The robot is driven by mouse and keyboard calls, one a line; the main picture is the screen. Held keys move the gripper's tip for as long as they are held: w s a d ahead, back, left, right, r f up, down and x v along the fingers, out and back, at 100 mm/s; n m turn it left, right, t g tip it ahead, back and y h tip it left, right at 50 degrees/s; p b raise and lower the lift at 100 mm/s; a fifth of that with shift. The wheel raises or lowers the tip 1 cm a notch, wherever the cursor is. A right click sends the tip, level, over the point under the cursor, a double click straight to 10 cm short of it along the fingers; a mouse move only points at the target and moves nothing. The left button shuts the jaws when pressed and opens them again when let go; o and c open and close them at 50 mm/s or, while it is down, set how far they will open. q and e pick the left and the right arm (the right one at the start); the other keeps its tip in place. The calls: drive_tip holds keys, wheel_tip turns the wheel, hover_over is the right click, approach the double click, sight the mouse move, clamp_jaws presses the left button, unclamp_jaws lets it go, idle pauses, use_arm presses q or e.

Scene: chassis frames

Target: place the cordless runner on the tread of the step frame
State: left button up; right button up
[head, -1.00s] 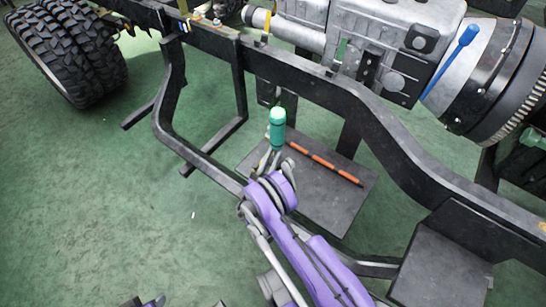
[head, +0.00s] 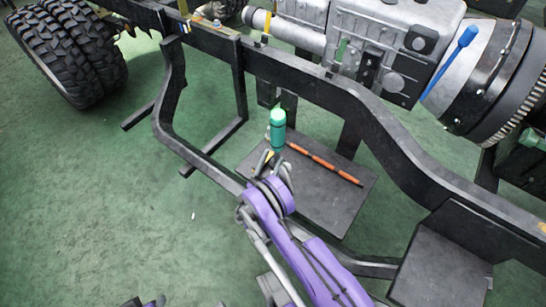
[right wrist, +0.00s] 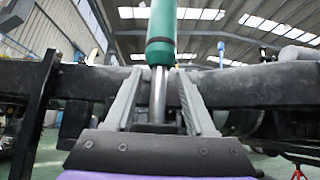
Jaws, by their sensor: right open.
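The cordless runner (head: 278,126) has a green body with a lighter green top. It stands upright at the dark flat tread (head: 330,205) of the step frame; its foot is hidden behind my gripper. In the right wrist view its green body (right wrist: 161,38) is at the top, with a bare metal shaft below it. My right gripper (head: 274,162) is open, just in front of and below the green body. In the wrist view its two fingers (right wrist: 160,85) stand either side of the shaft, with gaps showing. My left gripper is not clearly visible.
An orange-and-black banded rod (head: 324,163) lies across the tread, right of the runner. The black chassis rail (head: 300,72) passes above and behind. A blue-handled tool (head: 450,62) rests near the engine's round housing. The green floor (head: 120,190) at left is clear.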

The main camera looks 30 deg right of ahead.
drive_tip(key=v, duration=0.6)
drive_tip(key=shift+p, duration=0.4)
